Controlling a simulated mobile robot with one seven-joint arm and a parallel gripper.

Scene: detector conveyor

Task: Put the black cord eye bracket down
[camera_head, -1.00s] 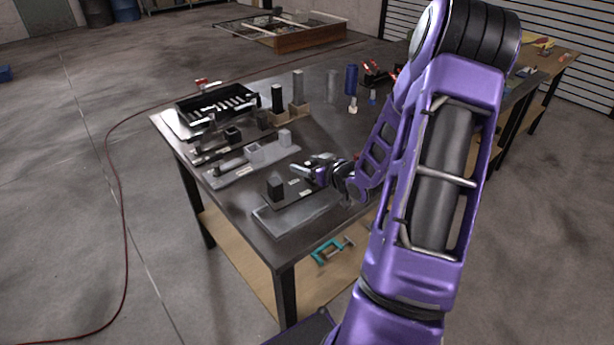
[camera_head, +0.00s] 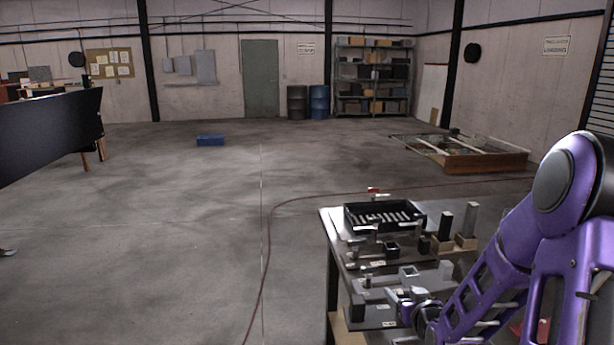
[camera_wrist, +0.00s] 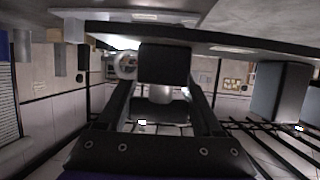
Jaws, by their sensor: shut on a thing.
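My gripper (camera_head: 413,305) is low over the near end of the workbench in the head view, partly cut by my arm. In the wrist view my gripper (camera_wrist: 160,90) is shut on a dark, square-faced piece, which I take for the black cord eye bracket (camera_wrist: 164,63). A round pale ring shape shows at its left. In the head view the bracket cannot be told apart from the dark fingers. I cannot tell whether it touches the surface below.
The workbench (camera_head: 333,240) carries a black slotted tray (camera_head: 385,215), dark and grey fixtures with upright blocks, and a dark block (camera_head: 357,306) left of my gripper. Open floor lies left of the bench, with a red hose (camera_head: 266,262) across it.

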